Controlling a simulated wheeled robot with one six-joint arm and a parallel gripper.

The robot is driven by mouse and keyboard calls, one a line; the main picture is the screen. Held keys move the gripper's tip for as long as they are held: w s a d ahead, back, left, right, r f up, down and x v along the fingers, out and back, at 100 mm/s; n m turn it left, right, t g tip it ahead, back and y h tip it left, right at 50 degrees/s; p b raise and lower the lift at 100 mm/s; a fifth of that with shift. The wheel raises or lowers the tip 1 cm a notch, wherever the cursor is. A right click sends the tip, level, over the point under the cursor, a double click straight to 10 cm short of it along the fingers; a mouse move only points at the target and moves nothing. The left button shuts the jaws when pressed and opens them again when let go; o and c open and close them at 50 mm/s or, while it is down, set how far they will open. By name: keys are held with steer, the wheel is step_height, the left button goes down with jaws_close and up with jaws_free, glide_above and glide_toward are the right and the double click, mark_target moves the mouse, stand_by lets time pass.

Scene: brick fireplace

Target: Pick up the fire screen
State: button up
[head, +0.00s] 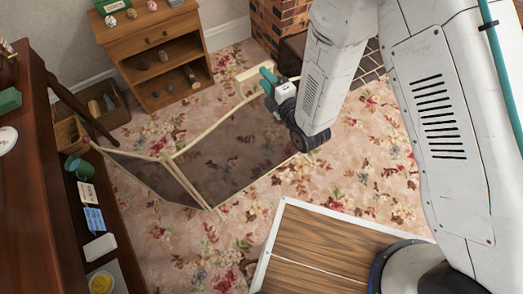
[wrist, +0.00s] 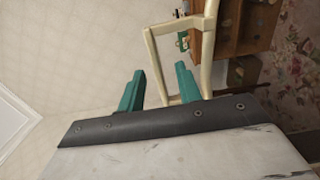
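The fire screen (head: 232,150) stands on the floral carpet, with a cream frame and dark see-through mesh panels angled to each other. My gripper (head: 268,80) is at the right end of its top rail in the head view. In the wrist view the teal fingers of my gripper (wrist: 160,80) are spread apart. The cream frame of the fire screen (wrist: 154,60) shows between and beyond them, with gaps beside the fingers. I cannot tell whether a finger touches it. My wrist hides part of the screen's right side.
A wooden cabinet (head: 158,50) with small items stands at the back, and a brick fireplace (head: 275,22) is at the top. A dark wooden shelf unit (head: 95,225) lines the left. A wood-topped, white-edged surface (head: 320,245) is at the front. Open carpet (head: 355,165) lies right of the screen.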

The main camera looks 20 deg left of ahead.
steer(key=x, duration=0.4)
steer(key=shift+w+a+r, duration=0.1)
steer(key=shift+w+r, duration=0.1)
steer(key=shift+w, duration=0.05)
jaws_close()
stand_by(1.1)
steer(key=shift+r, duration=0.1)
